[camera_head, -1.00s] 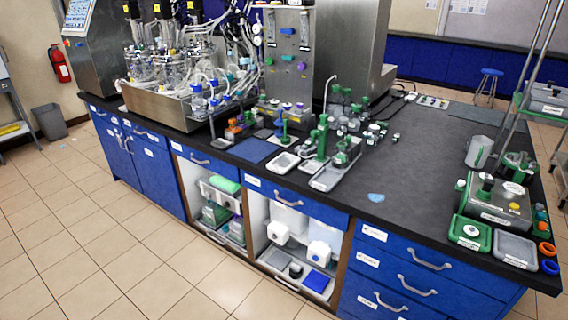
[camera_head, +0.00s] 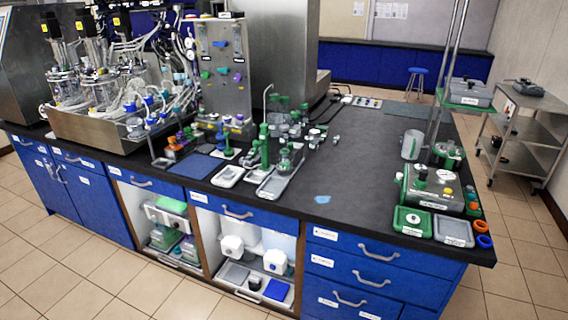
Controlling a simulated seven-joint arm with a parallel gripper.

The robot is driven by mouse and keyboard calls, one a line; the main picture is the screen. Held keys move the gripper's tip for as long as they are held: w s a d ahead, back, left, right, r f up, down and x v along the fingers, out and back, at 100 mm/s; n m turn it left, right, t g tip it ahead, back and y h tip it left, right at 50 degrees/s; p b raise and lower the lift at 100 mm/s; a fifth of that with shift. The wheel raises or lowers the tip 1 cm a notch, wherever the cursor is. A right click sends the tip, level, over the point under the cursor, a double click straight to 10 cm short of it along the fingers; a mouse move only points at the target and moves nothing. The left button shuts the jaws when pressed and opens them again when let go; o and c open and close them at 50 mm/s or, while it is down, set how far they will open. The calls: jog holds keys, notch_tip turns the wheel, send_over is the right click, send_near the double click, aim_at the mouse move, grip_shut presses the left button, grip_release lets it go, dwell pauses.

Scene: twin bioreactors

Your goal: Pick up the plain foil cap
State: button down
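I cannot make out a plain foil cap for certain at this size. A small pale round item (camera_head: 413,218) lies in the green tray (camera_head: 399,226) at the bench's front right; I cannot tell whether it is a foil cap. Another small pale item lies in the white tray (camera_head: 219,183) near the front edge, left of centre, and is also too small to identify. My gripper is not in view.
A grey tray (camera_head: 454,240) sits right of the green one, by orange and blue rings (camera_head: 482,234). A metal box device (camera_head: 432,186) stands behind. Glassware and tubing crowd the bench's left. A light-blue patch (camera_head: 322,199) lies on the mostly clear black bench top (camera_head: 350,170).

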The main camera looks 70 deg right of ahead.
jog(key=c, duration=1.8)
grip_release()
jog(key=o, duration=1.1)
